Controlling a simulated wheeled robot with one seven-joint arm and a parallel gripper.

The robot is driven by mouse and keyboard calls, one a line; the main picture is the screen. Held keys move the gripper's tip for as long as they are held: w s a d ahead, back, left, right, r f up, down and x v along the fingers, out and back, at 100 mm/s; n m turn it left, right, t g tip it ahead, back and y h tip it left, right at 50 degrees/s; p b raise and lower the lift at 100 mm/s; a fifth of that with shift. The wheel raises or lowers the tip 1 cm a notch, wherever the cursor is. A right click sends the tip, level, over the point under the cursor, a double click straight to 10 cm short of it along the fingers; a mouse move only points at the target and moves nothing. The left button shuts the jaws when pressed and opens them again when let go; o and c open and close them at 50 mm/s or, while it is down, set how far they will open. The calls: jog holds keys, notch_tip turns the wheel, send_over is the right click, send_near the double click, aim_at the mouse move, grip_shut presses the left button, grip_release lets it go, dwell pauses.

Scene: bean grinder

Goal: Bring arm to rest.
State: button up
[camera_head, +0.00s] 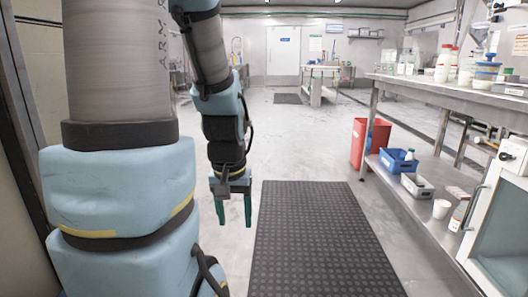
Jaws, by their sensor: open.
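My gripper (233,212) hangs at the end of my arm, left of the picture's middle. Its two green fingers point down and stand apart, with nothing between them. It is over the bare grey floor, just left of the black mat. My arm's blue and grey links fill the left side of the view and hide what is behind them.
A black rubber mat (315,240) lies on the floor ahead. The middle floor is clear.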

notch_tip(320, 180, up, 37)
jog(key=p, duration=3.7)
jog(key=shift+s+r, duration=0.2)
jog(key=shift+s, duration=0.05)
